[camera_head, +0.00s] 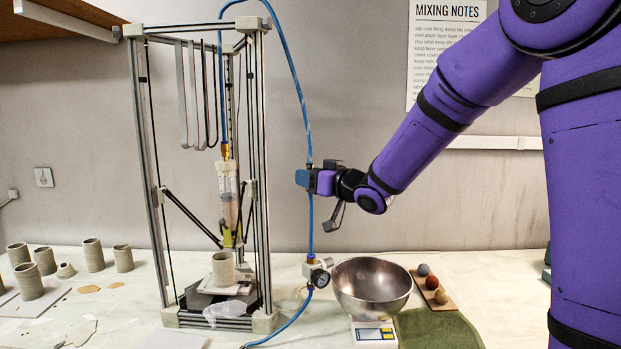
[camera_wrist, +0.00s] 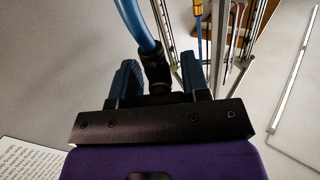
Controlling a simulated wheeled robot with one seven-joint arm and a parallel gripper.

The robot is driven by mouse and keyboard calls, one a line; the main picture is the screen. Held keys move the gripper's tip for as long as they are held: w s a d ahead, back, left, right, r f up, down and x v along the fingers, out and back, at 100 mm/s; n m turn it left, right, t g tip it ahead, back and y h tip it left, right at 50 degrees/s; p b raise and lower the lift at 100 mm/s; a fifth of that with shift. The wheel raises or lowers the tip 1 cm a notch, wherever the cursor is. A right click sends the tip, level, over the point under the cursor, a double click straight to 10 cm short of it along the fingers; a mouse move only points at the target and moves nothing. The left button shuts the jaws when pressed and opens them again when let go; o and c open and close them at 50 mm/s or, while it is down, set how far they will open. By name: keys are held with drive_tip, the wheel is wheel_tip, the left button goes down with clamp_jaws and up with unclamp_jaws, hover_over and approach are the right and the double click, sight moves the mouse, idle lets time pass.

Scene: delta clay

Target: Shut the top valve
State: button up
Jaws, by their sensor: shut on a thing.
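The top valve is a black fitting (camera_wrist: 155,68) on the blue hose (camera_head: 304,110), seen in the wrist view between my two fingers. My gripper (camera_head: 305,179) is closed around it from the right side, at mid-height of the hose. In the wrist view my gripper (camera_wrist: 160,80) has one dark finger on each side of the fitting. In the head view the jaws hide the valve. I cannot tell which way its handle is turned.
The delta printer frame (camera_head: 262,150) stands close left of my gripper. Below are a pressure regulator with gauge (camera_head: 318,273), a metal bowl (camera_head: 357,278) on a scale (camera_head: 374,335), and a board with coloured balls (camera_head: 432,283). Clay cups (camera_head: 93,255) stand left. The wall is behind.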

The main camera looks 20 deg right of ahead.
drive_tip(key=o, duration=0.9)
drive_tip(key=v, duration=1.1)
drive_tip(key=shift+f, duration=0.1)
